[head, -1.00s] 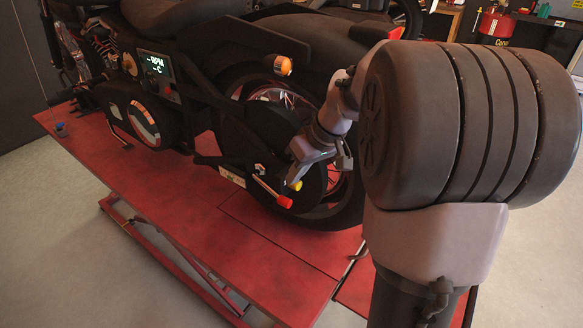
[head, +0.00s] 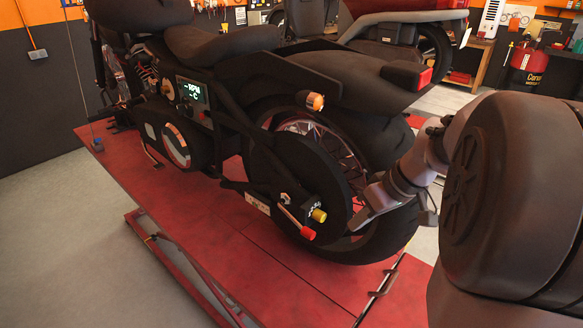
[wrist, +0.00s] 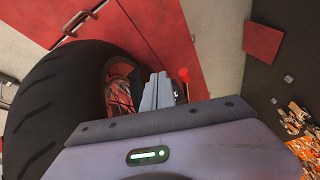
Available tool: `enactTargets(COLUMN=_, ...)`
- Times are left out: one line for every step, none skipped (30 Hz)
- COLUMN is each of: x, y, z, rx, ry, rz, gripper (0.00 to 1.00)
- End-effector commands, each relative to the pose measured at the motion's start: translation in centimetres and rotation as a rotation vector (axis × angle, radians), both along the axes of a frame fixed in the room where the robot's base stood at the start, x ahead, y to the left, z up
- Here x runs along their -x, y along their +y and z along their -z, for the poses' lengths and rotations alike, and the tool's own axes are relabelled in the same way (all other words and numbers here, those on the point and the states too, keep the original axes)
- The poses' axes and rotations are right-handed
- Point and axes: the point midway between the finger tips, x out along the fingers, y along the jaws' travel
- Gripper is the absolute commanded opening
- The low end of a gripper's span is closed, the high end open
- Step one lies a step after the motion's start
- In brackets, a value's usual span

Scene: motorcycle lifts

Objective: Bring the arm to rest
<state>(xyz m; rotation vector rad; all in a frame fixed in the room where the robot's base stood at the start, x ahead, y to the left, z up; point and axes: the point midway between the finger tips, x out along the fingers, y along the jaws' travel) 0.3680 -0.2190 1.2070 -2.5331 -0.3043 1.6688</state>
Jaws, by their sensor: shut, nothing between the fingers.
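My gripper (head: 357,222) is in front of the motorcycle's rear wheel in the head view, to the right of the yellow knob (head: 319,215) and apart from it. In the wrist view its two fingers (wrist: 157,92) lie together with nothing between them. My arm reaches in from the right side of the head view. The black motorcycle (head: 270,80) stands upright on the red lift (head: 190,225). A red-tipped lever (head: 307,233) sits beside the yellow knob near the wheel hub.
The rear tyre (wrist: 50,105) is close beside my gripper in the wrist view. An orange turn signal (head: 315,101) sticks out above the wheel. Another vehicle (head: 400,35) stands behind. Grey floor (head: 70,250) is open at left.

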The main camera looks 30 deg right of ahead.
Motion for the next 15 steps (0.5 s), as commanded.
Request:
enactTargets(x=0.0, y=0.5, z=0.0, rx=0.0, ry=0.002, rz=0.002, gripper=0.0)
enactTargets(x=-0.1, y=1.3, z=0.1, rx=0.001, ry=0.006, rz=0.008, gripper=0.0)
enactTargets(x=-0.1, y=3.0, z=0.1, rx=0.002, ry=0.013, rz=0.021, gripper=0.0)
enactTargets(x=0.0, y=4.7, z=0.2, rx=0.003, ry=0.02, rz=0.038, gripper=0.0)
enactTargets(x=0.2, y=6.8, z=0.3, rx=0.004, ry=0.026, rz=0.058, gripper=0.0)
enactTargets(x=0.8, y=9.9, z=0.6, rx=0.003, ry=0.033, rz=0.091, gripper=0.0)
enactTargets(x=1.4, y=12.2, z=0.9, rx=0.001, ry=0.035, rz=0.12, gripper=0.0)
enactTargets(x=2.3, y=14.4, z=1.2, rx=-0.003, ry=0.034, rz=0.152, gripper=0.0)
enactTargets(x=3.6, y=17.1, z=1.9, rx=-0.013, ry=0.03, rz=0.196, gripper=0.0)
enactTargets(x=4.7, y=18.9, z=2.4, rx=-0.024, ry=0.024, rz=0.229, gripper=0.0)
enactTargets(x=5.8, y=20.4, z=3.0, rx=-0.037, ry=0.016, rz=0.259, gripper=0.0)
enactTargets(x=7.1, y=22.1, z=3.7, rx=-0.057, ry=0.004, rz=0.297, gripper=0.0)
enactTargets(x=8.0, y=23.1, z=4.2, rx=-0.072, ry=-0.003, rz=0.322, gripper=0.0)
enactTargets(x=8.8, y=23.9, z=4.6, rx=-0.088, ry=-0.011, rz=0.344, gripper=0.0)
enactTargets(x=9.6, y=24.7, z=5.1, rx=-0.107, ry=-0.019, rz=0.369, gripper=0.0)
